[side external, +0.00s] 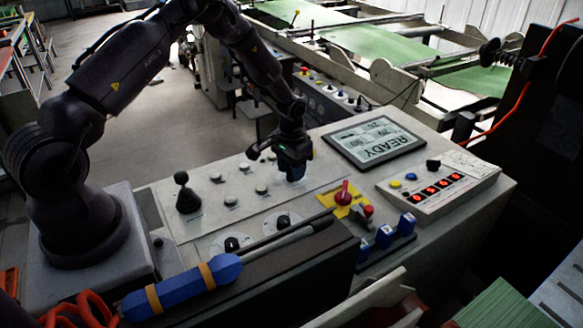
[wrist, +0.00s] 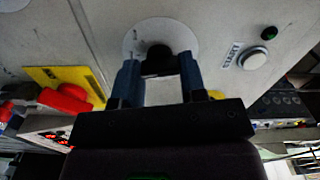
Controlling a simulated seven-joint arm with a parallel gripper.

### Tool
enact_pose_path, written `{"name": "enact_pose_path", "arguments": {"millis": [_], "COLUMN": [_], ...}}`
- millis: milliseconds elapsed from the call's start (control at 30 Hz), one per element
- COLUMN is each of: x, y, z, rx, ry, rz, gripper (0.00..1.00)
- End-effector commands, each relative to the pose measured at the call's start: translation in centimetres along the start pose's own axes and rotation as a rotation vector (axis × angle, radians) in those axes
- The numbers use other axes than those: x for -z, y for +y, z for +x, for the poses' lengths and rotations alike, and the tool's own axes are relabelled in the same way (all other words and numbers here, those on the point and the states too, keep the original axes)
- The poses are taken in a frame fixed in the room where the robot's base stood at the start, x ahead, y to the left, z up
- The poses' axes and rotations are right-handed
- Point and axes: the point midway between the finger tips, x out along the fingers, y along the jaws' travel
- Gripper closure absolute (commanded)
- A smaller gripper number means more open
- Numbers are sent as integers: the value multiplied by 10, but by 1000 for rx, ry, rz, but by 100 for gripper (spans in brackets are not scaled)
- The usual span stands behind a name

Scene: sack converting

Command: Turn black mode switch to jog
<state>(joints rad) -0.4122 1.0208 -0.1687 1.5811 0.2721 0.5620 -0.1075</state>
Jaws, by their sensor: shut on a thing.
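The black mode switch (wrist: 158,58) is a dark knob on a round white plate (wrist: 133,40) in the wrist view. My gripper (wrist: 159,72) has its two blue fingers on either side of the knob and is shut on it. In the side external view my gripper (side external: 292,174) points down at the grey panel (side external: 322,176), left of the READY screen, and hides the switch. The knob's pointer and any position labels, including jog, cannot be read.
A red switch on a yellow plate (side external: 330,204) stands close to my gripper. A black ball-topped lever (side external: 186,192), two black dials (side external: 232,244) and a blue-handled tool (side external: 190,284) lie nearer the front.

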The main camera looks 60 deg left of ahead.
Motion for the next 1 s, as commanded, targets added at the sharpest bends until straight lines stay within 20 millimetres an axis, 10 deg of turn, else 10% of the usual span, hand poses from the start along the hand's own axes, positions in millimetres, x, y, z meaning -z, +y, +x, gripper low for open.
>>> {"name": "enact_pose_path", "arguments": {"millis": [900, 933, 1000], "x": [-1, -1, -1], "y": [0, 0, 0], "z": [-1, -1, -1], "rx": [0, 0, 0], "ry": [-3, -3, -3], "rz": [200, 200, 200], "gripper": [85, 59, 43]}}
